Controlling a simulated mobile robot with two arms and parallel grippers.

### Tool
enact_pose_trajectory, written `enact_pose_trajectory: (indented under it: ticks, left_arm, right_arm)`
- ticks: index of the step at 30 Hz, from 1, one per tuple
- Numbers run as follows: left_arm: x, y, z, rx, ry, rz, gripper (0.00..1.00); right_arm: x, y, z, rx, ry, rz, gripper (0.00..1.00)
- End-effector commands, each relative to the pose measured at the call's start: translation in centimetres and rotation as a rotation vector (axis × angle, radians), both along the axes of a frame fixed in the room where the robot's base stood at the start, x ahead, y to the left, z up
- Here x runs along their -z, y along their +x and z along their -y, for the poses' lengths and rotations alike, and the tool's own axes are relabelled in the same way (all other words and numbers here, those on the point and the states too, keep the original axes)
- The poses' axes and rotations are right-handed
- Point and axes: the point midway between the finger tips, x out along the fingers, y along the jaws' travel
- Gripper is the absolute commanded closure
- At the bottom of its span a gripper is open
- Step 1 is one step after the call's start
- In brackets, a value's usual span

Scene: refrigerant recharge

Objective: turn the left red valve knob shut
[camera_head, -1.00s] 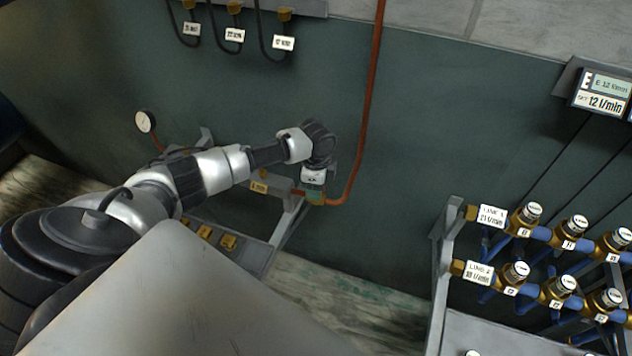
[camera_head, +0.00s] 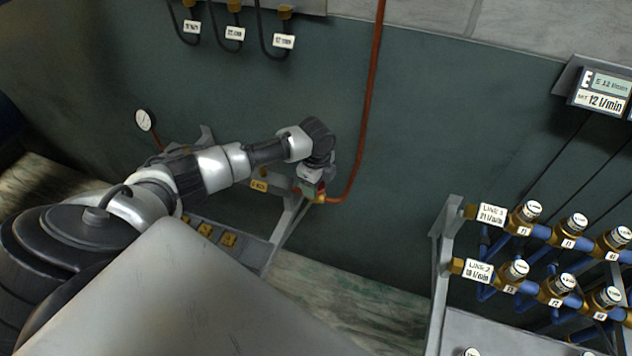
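My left arm reaches in from the left, and its gripper (camera_head: 312,190) points down at the right end of the brass manifold on the left bench. A small bit of red and a brass fitting (camera_head: 320,197) show right beside the fingertips, where the red pipe ends. The red valve knob is mostly hidden behind my wrist and gripper, so I cannot tell whether the fingers touch it or how far they are open. My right gripper is not in view.
A pressure gauge (camera_head: 145,120) stands behind my arm. A red pipe (camera_head: 370,100) runs up the wall. The left bench (camera_head: 255,250) carries several brass fittings. A rack of brass valves and blue pipes (camera_head: 545,235) stands at the right. The floor between is free.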

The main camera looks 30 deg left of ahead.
Motion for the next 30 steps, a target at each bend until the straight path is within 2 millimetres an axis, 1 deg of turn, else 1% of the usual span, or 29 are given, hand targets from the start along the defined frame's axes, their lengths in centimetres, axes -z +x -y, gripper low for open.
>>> enact_pose_trajectory:
  ticks: [5,6,10,17,20,23,26,30]
  left_arm:
    - [-0.1,0.1,0.0,0.003,0.0,0.003,0.69]
    - [-0.1,0.1,0.0,0.004,0.0,0.003,0.41]
    - [-0.1,0.1,0.0,0.002,0.001,0.002,0.21]
    - [0.0,0.0,0.0,0.001,0.001,0.001,0.2]
    - [-0.3,0.1,0.0,0.001,0.001,0.002,0.2]
    - [-1.3,0.1,0.0,0.001,0.001,0.004,0.2]
    - [-3.1,0.1,-0.1,0.003,0.002,0.006,0.2]
    - [-6.0,0.2,-0.1,0.003,0.002,0.007,0.2]
  right_arm:
    - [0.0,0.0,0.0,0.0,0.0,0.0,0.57]
    - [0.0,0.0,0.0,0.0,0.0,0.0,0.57]
    - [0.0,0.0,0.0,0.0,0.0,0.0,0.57]
    - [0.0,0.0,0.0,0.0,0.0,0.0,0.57]
    - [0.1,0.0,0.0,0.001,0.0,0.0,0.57]
    - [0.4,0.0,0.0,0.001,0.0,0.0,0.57]
    - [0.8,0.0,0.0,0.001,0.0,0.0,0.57]
    - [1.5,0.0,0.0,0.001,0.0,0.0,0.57]
